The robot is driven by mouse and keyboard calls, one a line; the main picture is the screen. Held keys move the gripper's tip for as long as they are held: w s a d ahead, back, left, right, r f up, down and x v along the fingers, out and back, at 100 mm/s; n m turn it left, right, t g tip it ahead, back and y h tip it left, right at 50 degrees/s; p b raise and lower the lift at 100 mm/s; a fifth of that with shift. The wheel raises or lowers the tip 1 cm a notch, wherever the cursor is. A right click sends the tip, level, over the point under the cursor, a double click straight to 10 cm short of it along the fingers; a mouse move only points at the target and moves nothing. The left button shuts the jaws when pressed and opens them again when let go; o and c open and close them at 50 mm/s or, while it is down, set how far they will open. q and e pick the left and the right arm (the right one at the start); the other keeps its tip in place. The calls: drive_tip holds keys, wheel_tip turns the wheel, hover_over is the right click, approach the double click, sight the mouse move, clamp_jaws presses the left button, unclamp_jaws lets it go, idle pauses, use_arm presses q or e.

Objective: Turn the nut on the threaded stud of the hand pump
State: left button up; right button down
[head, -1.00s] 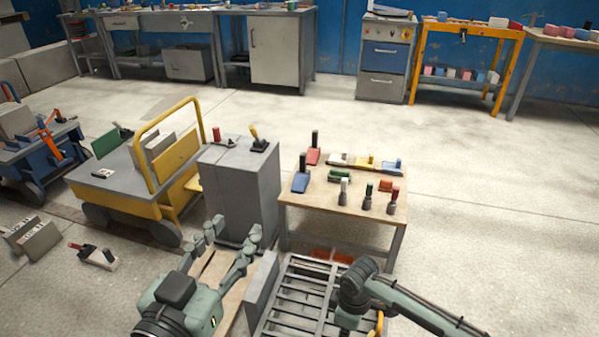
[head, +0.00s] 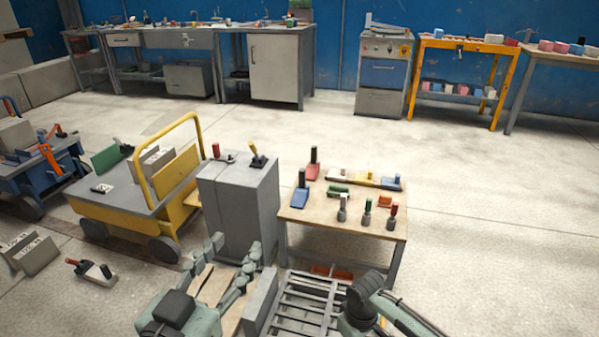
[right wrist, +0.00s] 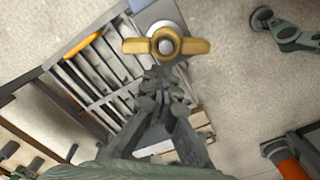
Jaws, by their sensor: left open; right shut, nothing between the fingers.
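A brass-yellow wing nut (right wrist: 140,46) sits around a grey threaded stud (right wrist: 166,46) near the top of the right wrist view. A grey round body (right wrist: 156,14) shows behind it. My right gripper (right wrist: 160,76) is shut and empty, with its fingertips just below the nut in that picture; I cannot tell whether they touch it. In the head view my right arm covers this spot, and neither nut nor stud can be made out. My left gripper (head: 232,262) is open, with its fingers spread beside the grey cabinet.
A slatted grey rack (head: 305,300) stands between my arms. Behind it are a grey cabinet (head: 240,200) and a wooden table (head: 330,222) with coloured handles and blocks. A yellow cart (head: 176,200) stands at left. The floor to the right is clear.

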drive_tip(key=c, duration=2.3)
unclamp_jaws()
drive_tip(key=o, duration=0.5)
